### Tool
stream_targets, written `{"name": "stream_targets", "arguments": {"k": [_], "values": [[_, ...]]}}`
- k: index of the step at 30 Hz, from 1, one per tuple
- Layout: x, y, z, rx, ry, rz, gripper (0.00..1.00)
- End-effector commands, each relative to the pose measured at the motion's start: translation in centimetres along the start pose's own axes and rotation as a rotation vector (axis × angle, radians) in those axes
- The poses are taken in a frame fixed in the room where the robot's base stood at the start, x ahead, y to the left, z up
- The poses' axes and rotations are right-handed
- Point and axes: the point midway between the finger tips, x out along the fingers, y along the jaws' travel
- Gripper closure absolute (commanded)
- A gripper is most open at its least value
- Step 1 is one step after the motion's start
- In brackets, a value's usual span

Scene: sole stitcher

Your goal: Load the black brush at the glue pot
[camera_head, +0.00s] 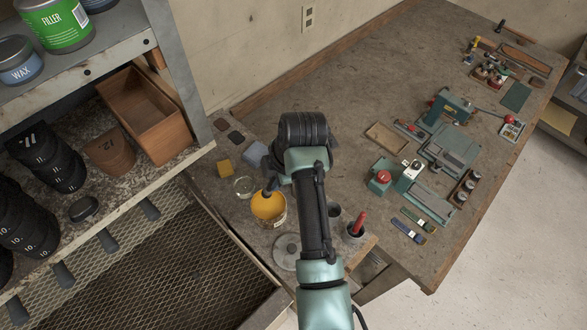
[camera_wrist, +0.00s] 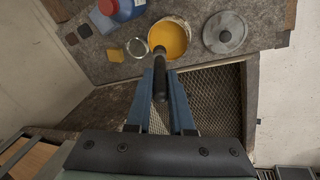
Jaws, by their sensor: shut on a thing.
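The glue pot (camera_head: 279,222) is an open tub of yellow glue, standing below and left of my forearm in the head view. In the wrist view the pot (camera_wrist: 188,26) is just beyond my fingertips. My gripper (camera_wrist: 160,76) is shut on the black brush (camera_wrist: 159,88), which lies between its two blue fingers. The brush's far end overlaps the near rim of the pot in the wrist view; I cannot tell whether it touches glue. In the head view a dark tip (camera_head: 270,186) shows at the pot's upper edge, and my wrist hides most of the gripper.
A glass jar (camera_head: 244,187) stands close left of the pot and a round grey lid (camera_head: 287,250) lies below it. A cup with a red-handled tool (camera_head: 356,232) is right of my arm. A shelf with a wooden box (camera_head: 147,115) is at left. Mid-bench is largely clear.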

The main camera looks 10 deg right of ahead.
Motion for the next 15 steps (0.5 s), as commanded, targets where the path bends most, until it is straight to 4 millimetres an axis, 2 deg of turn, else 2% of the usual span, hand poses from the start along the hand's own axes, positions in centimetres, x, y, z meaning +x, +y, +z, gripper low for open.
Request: {"name": "stream_targets", "arguments": {"k": [8, 15], "values": [[1.0, -0.3, -0.3, -0.015, 0.015, 0.022, 1.00], [3.0, -0.9, 0.0, -0.014, 0.015, 0.020, 1.00]]}}
